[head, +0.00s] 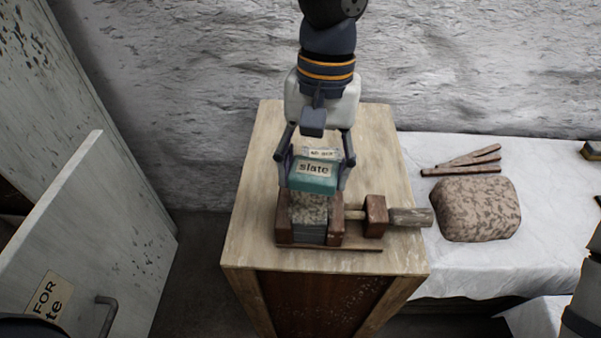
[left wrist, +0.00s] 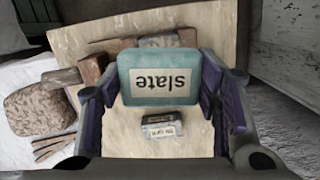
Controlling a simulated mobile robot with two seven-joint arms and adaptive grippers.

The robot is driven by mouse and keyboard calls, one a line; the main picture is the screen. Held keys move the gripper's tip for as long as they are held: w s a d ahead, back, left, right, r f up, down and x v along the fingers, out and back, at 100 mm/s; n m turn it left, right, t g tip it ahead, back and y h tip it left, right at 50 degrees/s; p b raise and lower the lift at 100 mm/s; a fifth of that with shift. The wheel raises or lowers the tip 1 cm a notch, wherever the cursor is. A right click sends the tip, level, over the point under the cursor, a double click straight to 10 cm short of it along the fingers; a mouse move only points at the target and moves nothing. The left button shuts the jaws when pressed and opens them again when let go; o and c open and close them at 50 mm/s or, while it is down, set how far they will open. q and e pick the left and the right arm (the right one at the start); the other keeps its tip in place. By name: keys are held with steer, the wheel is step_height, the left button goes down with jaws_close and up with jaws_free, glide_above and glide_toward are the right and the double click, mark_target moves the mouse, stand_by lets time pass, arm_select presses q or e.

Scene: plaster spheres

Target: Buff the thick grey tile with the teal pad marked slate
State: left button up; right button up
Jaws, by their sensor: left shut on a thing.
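The teal pad marked slate (head: 313,181) is held between the fingers of my left gripper (head: 314,174), label facing up. The same pad (left wrist: 158,76) fills the space between the fingers in the left wrist view. The thick grey tile (head: 309,232) has a speckled top and sits between the brown wooden jaws of a vise (head: 285,220) on the wooden bench. The pad is over the tile's far part and hides it; I cannot tell whether they touch. My right gripper is not in view.
Another small labelled block (left wrist: 162,126) stands on the bench top (head: 255,200) behind the pad. The vise handle (head: 408,217) sticks out to the right. A mottled stone (head: 475,208) and wooden sticks (head: 465,162) lie on the white-covered table. A labelled panel (head: 90,240) stands left.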

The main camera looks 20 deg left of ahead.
arm_select(q)
steer(key=b, duration=0.1)
glide_above(311, 212)
step_height(311, 212, down, 4)
steer(key=shift+w+a+f, duration=0.15)
steer(key=shift+f, duration=1.15)
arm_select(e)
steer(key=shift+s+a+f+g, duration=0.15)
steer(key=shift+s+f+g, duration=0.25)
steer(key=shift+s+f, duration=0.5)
arm_select(q)
steer(key=shift+f, duration=0.5)
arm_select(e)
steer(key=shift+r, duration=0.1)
